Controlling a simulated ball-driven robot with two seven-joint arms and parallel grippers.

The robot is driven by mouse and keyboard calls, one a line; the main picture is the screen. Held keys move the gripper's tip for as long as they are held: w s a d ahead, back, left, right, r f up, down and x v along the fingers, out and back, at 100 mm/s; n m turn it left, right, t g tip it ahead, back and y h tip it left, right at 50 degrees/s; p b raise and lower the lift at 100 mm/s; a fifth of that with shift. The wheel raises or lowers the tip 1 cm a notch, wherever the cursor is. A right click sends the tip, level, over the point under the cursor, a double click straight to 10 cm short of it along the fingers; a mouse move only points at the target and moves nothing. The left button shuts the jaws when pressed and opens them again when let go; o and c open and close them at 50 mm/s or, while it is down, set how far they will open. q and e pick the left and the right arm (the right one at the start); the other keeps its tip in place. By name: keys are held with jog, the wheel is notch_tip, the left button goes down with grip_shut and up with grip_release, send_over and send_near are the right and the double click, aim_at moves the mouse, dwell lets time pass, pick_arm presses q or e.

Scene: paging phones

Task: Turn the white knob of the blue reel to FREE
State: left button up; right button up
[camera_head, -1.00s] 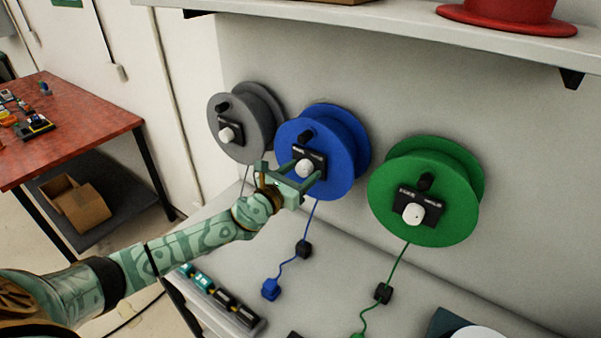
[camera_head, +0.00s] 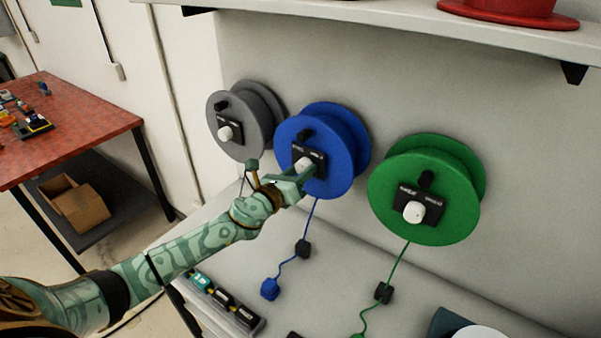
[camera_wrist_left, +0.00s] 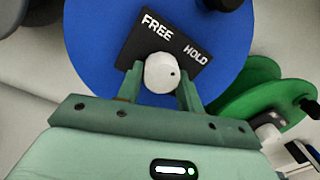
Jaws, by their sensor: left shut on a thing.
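The blue reel (camera_head: 340,140) is mounted on the wall between a grey and a green reel. Its black plate (camera_wrist_left: 140,38) reads FREE at the upper left and HOLD at the right in the left wrist view. The white knob (camera_wrist_left: 158,72) sits below these words, with a small dark dot on its right side, towards the HOLD side. My left gripper (camera_wrist_left: 160,82) is shut on the knob, one finger on each side. In the head view my left gripper (camera_head: 305,171) partly hides the knob (camera_head: 304,163). My right gripper is not in view.
The grey reel (camera_head: 234,130) is close on the left and the green reel (camera_head: 425,175) on the right, each with a white knob. A shelf (camera_head: 400,22) runs above. Blue and green cords hang to the worktop (camera_head: 340,270) below. A red table (camera_head: 75,130) stands at the left.

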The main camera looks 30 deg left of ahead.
pick_arm(q)
jog(key=n, duration=0.5)
jog(key=n+p, duration=0.1)
jog(key=n, duration=0.5)
jog(key=shift+d+r+y, duration=0.15)
jog(key=shift+r+y, duration=0.1)
jog(key=shift+y, duration=0.05)
jog(key=shift+n+p, duration=0.7)
jog(key=shift+n, duration=0.8)
jog(key=o, duration=1)
